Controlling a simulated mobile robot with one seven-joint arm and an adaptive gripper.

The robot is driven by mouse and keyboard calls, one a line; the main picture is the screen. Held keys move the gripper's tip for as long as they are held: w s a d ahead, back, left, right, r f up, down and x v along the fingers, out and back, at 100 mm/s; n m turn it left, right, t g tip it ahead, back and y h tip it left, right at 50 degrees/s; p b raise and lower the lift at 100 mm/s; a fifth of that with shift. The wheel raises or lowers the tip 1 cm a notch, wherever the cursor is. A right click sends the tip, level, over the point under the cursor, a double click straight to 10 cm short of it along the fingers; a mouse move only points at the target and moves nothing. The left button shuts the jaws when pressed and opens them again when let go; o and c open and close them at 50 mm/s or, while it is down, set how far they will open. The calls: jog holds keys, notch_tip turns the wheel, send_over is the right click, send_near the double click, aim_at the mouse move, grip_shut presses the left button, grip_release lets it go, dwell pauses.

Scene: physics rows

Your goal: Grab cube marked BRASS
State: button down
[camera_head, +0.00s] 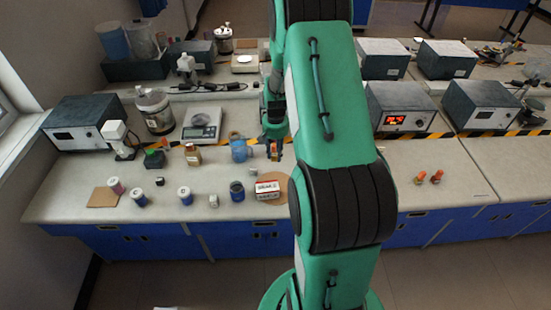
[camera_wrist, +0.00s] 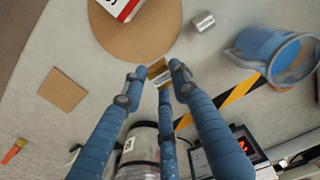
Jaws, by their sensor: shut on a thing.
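My gripper (camera_wrist: 155,76) is shut on a small brass-coloured cube (camera_wrist: 158,72) in the wrist view, with a finger on each side of it. In the head view my gripper (camera_head: 273,146) is over the lab bench, left of my arm, and hides much of the cube. I cannot read any marking on the cube. A small silver-grey cube (camera_wrist: 203,21) is apart from the fingers in the wrist view; it also shows in the head view (camera_head: 254,171).
A round cork mat (camera_wrist: 150,42) with a red-and-white box (camera_wrist: 122,8) is close by. Several jars and a scale (camera_head: 201,125) are to the left in the head view. The bench front (camera_head: 450,195) at right is mostly clear.

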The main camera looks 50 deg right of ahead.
jog(key=shift+r, duration=0.45)
jog(key=shift+a, duration=0.1)
